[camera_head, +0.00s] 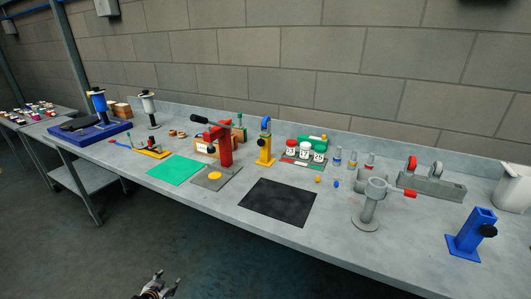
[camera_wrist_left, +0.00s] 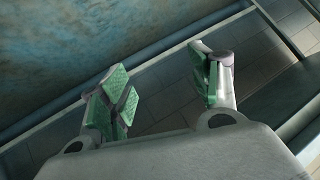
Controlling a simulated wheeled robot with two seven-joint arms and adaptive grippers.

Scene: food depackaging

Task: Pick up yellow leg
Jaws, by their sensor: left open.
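The yellow leg (camera_head: 265,152), an upright yellow post on a flat foot with a blue part at its top, stands on the long grey workbench (camera_head: 335,235), right of the red press. My left gripper (camera_head: 168,284) is low at the bottom edge of the head view, in front of the bench and well away from the yellow leg. In the left wrist view, my left gripper (camera_wrist_left: 165,85) has its green-padded fingers apart with nothing between them. The yellow leg is not seen in that view. My right gripper is not in view.
Left of the leg are the red press (camera_head: 223,150) and green mat (camera_head: 174,170). A black mat (camera_head: 277,203) lies in front. White-capped jars (camera_head: 304,152) stand close on its right. A grey stand (camera_head: 370,207) and blue post (camera_head: 470,236) are further right.

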